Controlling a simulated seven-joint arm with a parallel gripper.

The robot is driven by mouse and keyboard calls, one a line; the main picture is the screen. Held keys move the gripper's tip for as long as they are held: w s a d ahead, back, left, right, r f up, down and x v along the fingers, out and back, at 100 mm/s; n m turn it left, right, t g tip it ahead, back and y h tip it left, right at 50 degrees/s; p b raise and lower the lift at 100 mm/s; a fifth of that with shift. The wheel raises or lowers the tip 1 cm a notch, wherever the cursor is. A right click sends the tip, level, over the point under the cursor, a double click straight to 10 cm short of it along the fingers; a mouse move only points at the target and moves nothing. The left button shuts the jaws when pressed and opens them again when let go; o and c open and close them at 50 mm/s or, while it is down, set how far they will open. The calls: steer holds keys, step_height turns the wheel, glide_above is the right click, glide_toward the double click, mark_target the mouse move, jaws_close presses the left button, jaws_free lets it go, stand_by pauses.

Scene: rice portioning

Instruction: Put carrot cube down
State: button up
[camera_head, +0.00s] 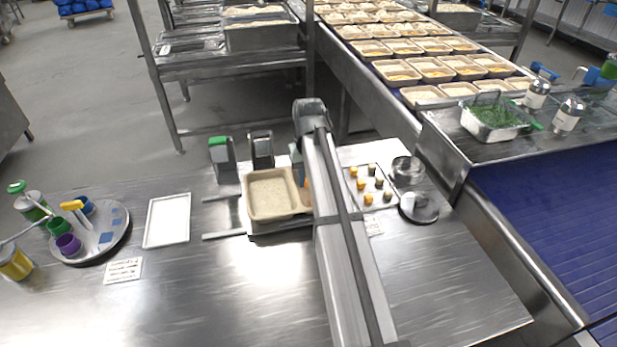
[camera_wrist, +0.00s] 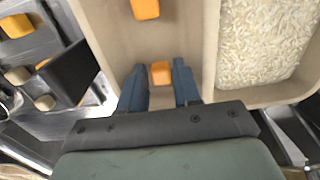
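In the wrist view my gripper (camera_wrist: 160,80) reaches into the smaller, beige compartment of the food tray (camera_wrist: 185,40). Another carrot cube (camera_wrist: 145,8) lies apart in the same compartment. White rice (camera_wrist: 265,45) fills the larger compartment beside it. In the head view the food tray (camera_head: 249,207) stands mid-table, its right part and my gripper mostly hidden by my arm.
Right of the tray, a flat plate (camera_head: 376,170) holds several orange and pale cubes. Metal containers (camera_head: 407,171) stand beyond it. A white mat (camera_head: 167,220) and a round caddy (camera_head: 105,240) lie left. The front table is mostly clear.

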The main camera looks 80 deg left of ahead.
step_height(320, 180, up, 12)
stand_by(0.5)
stand_by(0.5)
